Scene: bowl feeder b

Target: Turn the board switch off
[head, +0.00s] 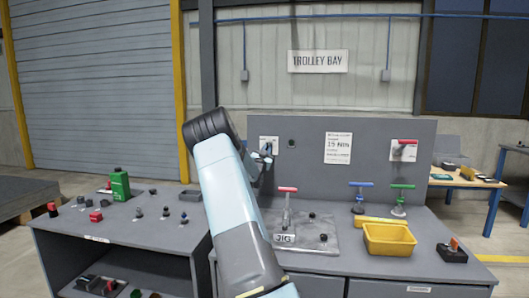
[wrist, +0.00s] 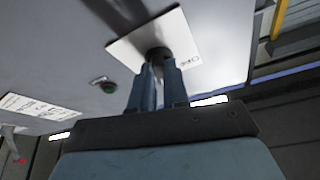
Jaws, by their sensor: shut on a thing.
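The board switch is a dark knob (wrist: 158,54) on a white plate (wrist: 122,48) fixed to the grey upright board. The plate also shows in the head view (head: 263,139), partly hidden by my gripper. My gripper (wrist: 160,80) reaches up to the board with its fingers closed around the knob. In the head view my gripper (head: 265,153) is at the plate, with my arm in front. Small lettering beside the knob is too blurred to read, and the knob's setting is mostly hidden by the fingers.
A green button (wrist: 108,87) sits on the board beside the switch. A notice (head: 338,148) and a red-handled lever (head: 404,146) are further right. Below are a jig plate (head: 325,246) with a red-handled clamp, blue and green T-handles, and a yellow bin (head: 389,240).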

